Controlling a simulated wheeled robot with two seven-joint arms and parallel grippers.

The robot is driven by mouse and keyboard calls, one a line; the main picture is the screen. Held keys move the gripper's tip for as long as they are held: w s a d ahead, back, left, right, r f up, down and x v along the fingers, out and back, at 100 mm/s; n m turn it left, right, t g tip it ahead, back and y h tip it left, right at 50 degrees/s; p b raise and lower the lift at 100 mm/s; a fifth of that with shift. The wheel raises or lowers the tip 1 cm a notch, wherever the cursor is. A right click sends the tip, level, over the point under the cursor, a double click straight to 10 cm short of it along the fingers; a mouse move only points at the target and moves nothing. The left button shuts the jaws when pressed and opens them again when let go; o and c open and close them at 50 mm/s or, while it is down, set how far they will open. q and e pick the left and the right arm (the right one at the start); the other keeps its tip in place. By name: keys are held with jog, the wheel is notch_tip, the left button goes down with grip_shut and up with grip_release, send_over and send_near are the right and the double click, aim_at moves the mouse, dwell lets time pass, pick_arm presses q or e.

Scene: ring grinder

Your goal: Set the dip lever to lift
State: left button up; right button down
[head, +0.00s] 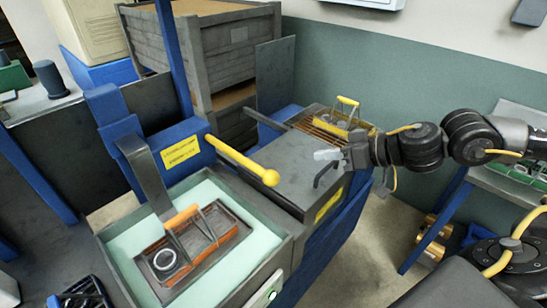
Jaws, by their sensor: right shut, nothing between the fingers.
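The dip lever (240,162) is a yellow bar with a round knob. It sticks out from the blue post beside a yellow label (181,151) and slopes down to the right over the tank's rear edge. My right gripper (327,155) comes in from the right, pointing left. It is shut and empty, over the grey cover and to the right of the lever knob, apart from it. A basket (217,222) with an orange handle and a pale ring (164,260) sits in the tank (125,240) of pale green liquid. My left gripper is not in view.
The grey cover (285,165) has a black handle (325,173) just below my right gripper. A second basket with a yellow handle (347,101) stands on a rack behind it. Wooden crates (225,60) rise at the back. A dark arm hangs over the tank's basket.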

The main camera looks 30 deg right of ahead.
jog(key=s+f+p+x, duration=0.1)
jog(key=f+x, duration=0.1)
jog(key=x, duration=1.1)
jog(key=shift+s+p, duration=0.3)
jog(key=shift+a+f, duration=0.1)
